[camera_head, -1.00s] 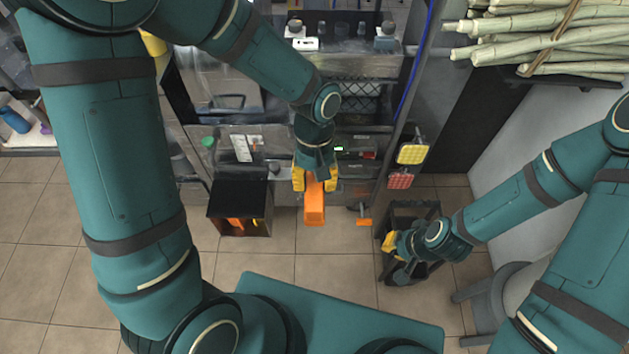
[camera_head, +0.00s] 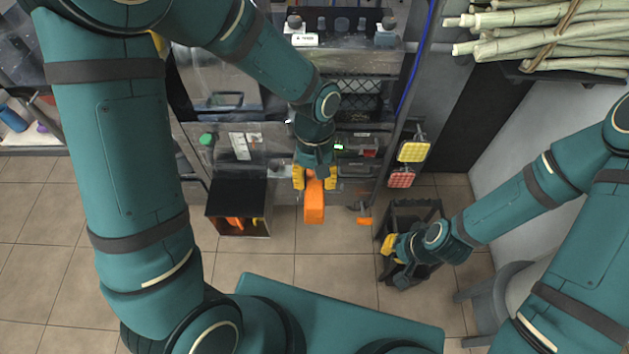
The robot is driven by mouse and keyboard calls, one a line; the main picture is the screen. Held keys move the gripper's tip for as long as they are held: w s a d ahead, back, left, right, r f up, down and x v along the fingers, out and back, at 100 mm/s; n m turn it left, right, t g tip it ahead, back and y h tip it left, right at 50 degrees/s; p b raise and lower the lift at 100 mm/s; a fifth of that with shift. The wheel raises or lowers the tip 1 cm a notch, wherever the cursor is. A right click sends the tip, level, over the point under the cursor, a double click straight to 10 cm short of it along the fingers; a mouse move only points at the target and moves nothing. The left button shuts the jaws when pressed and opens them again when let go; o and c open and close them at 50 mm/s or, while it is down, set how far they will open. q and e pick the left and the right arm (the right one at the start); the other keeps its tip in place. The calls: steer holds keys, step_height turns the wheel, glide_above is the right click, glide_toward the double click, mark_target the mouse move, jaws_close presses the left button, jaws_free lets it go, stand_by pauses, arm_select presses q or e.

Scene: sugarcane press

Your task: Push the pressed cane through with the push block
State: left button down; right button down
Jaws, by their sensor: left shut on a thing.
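My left gripper (camera_head: 314,178) has yellow fingers and is shut on an orange push block (camera_head: 314,204). It holds the block in front of the grey metal sugarcane press (camera_head: 276,136), below a small green-lit display (camera_head: 339,147). My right gripper (camera_head: 388,245) also has yellow fingers. It is at a dark stand (camera_head: 428,208) at the lower right, and whether it is open cannot be made out. No pressed cane can be made out; the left arm and gripper cover part of the press.
A black open box (camera_head: 237,207) with orange items stands left of the block. A yellow pad (camera_head: 413,151) and a red pad (camera_head: 401,177) hang at the press's right. Bundled cane (camera_head: 545,35) lies on a shelf at upper right. Tiled floor (camera_head: 270,268) is clear in front.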

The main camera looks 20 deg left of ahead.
arm_select(q)
steer(key=shift+w+a+p, duration=0.45)
steer(key=shift+w+a, duration=0.25)
steer(key=shift+w, duration=1.65)
steer(key=shift+w+a+p, duration=0.4)
steer(key=shift+w+a, duration=0.25)
steer(key=shift+w, duration=1.7)
steer(key=shift+w+a+p, duration=0.45)
steer(key=shift+w+a, duration=0.25)
steer(key=shift+w, duration=1.65)
steer(key=shift+s+d, duration=0.25)
steer(key=shift+s, duration=0.55)
steer(key=shift+s+d, duration=0.2)
steer(key=shift+s, duration=0.65)
steer(key=shift+s+d, duration=0.25)
steer(key=shift+s, duration=0.55)
steer(key=shift+r, duration=0.15)
steer(key=s+r+p, duration=0.1)
steer(key=r+p, duration=0.1)
steer(key=r, duration=0.1)
steer(key=s+r+p, duration=0.1)
steer(key=r+p, duration=0.1)
steer(key=r, duration=0.1)
steer(key=s+d+r+p, duration=0.1)
steer(key=r+p, duration=0.1)
steer(key=shift+r, duration=0.4)
